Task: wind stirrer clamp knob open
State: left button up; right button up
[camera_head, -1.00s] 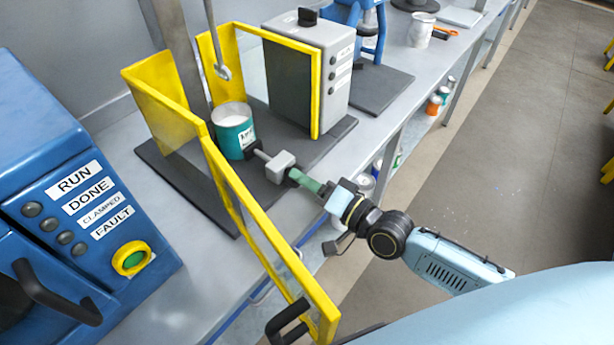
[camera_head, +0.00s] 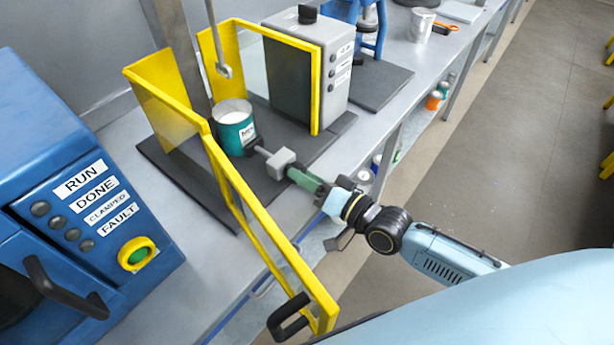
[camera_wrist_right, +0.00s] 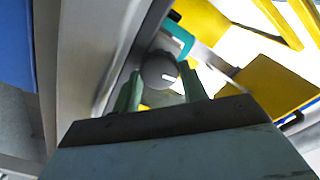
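The stirrer clamp (camera_head: 279,161) is a grey block whose rod reaches the teal can (camera_head: 234,128). Its dark round knob (camera_head: 292,171) faces my right arm. My right gripper (camera_head: 300,177), with green fingers, is at the knob from the right. In the right wrist view the knob (camera_wrist_right: 160,71) is a grey disc with a short white mark, between the tips of the two fingers (camera_wrist_right: 162,80). The fingers are apart, with what look like narrow gaps beside the knob; contact is hard to tell. My left gripper is not in view.
A yellow-framed guard (camera_head: 270,245) with a black handle stands in front of the can. A grey control box (camera_head: 322,60) is behind it. A blue machine (camera_head: 80,190) with labelled lamps and a green button is at left. The aisle floor at right is clear.

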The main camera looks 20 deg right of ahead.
jog(key=o, duration=0.4)
jog(key=v, duration=1.3)
jog(key=shift+s+d, duration=0.1)
jog(key=shift+s, duration=0.1)
